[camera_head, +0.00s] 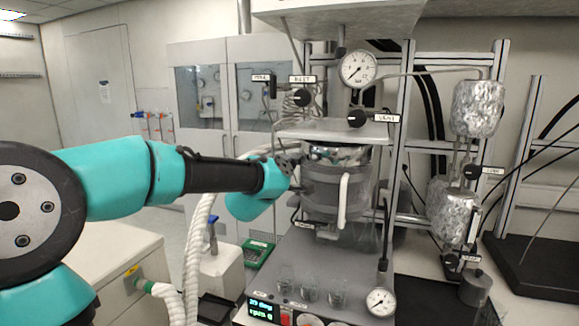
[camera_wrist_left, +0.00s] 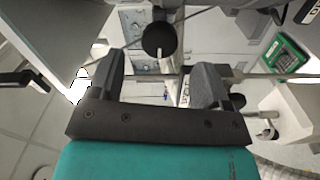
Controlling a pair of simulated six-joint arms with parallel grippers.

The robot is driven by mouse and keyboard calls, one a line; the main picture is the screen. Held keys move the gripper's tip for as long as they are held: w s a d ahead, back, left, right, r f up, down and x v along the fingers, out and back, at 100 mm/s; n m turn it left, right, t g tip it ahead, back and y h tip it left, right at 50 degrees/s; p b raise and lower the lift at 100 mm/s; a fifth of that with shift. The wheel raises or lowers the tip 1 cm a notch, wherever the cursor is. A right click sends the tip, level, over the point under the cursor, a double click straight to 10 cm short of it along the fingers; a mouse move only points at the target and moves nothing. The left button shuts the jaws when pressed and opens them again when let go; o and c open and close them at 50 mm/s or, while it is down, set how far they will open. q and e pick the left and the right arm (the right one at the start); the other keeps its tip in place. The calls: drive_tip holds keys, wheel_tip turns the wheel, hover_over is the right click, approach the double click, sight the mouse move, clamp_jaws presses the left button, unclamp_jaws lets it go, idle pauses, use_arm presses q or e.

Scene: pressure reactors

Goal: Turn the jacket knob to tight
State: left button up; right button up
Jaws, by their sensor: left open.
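A round black knob (camera_wrist_left: 159,40) with a white pointer line shows in the left wrist view, just beyond my left gripper (camera_wrist_left: 157,72). The pointer runs roughly up and down in that picture. The two dark fingers are apart, with the knob ahead of the gap and nothing held. In the head view my left gripper (camera_head: 288,172) is at the left side of the reactor vessel (camera_head: 322,190), under the metal shelf. I cannot make out this knob there or read a jacket label on it. My right gripper is out of view.
Other black knobs sit above the vessel: one on the upper left (camera_head: 303,97) and one by the VENT label (camera_head: 356,118). A pressure gauge (camera_head: 358,69) is above. Glass beakers (camera_head: 309,290) stand below on the base. A green device (camera_head: 258,254) lies left.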

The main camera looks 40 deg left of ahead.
sight(290, 165)
use_arm(q)
drive_tip(key=x, duration=0.7)
drive_tip(key=c, duration=0.9)
drive_tip(key=shift+m, duration=0.8)
drive_tip(key=o, duration=0.9)
drive_tip(key=shift+s, duration=0.1)
